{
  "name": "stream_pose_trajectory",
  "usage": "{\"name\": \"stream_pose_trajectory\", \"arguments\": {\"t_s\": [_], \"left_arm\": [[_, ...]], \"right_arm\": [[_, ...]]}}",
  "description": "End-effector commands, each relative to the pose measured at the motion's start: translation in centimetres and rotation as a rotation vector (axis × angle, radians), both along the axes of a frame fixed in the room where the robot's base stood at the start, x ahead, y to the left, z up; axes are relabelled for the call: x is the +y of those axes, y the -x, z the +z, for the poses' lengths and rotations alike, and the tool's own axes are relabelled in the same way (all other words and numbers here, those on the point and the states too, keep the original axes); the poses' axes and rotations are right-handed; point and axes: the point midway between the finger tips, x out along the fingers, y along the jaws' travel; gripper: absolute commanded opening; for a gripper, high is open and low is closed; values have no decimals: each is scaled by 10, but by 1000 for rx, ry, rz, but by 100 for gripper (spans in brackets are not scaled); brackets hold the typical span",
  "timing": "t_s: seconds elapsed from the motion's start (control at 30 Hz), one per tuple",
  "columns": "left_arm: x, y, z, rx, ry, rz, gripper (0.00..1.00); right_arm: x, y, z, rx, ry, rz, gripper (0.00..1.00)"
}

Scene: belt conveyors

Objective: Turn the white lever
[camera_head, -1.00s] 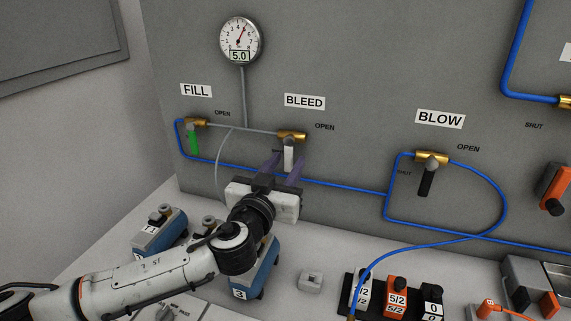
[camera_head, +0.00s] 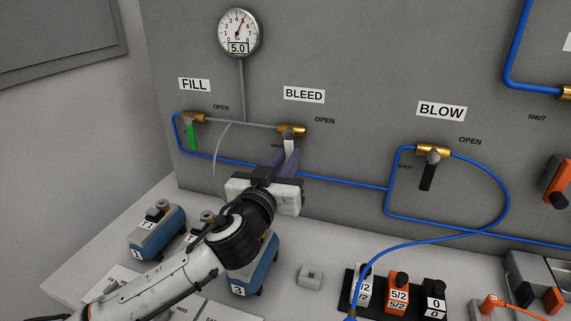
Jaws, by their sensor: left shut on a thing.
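The white lever (camera_head: 289,145) hangs down from the brass BLEED valve (camera_head: 291,131) on the grey panel, under the BLEED label. My left gripper (camera_head: 286,158) is shut on the lever, with its purple fingers on either side of the lever's lower part. The fingers hide the lever's lower end. The OPEN mark is to the right of the valve. The SHUT mark below it is partly hidden. My right gripper is not in view.
A green lever (camera_head: 191,136) hangs at FILL on the left and a black lever (camera_head: 427,176) at BLOW on the right. A gauge (camera_head: 238,33) reading 5.0 is above. Blue tubes cross the panel. Blue cylinders (camera_head: 157,234) and switch boxes (camera_head: 397,290) stand on the bench below.

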Motion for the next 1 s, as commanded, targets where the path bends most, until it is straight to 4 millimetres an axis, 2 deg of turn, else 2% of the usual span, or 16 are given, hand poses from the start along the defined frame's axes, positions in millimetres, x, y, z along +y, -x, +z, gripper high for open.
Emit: {"name": "stream_pose_trajectory", "arguments": {"t_s": [0.03, 0.33, 0.7, 1.0], "left_arm": [[-1, 1, -6, 12, 27, 1, 0], [-6, 2, -2, 51, 150, 2, 0], [-17, 6, 3, 127, 376, 2, 0], [-20, 7, 6, 162, 487, 4, 0]], "right_arm": [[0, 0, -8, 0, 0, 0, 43], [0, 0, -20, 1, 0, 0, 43], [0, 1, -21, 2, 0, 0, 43], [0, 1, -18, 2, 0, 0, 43]]}}
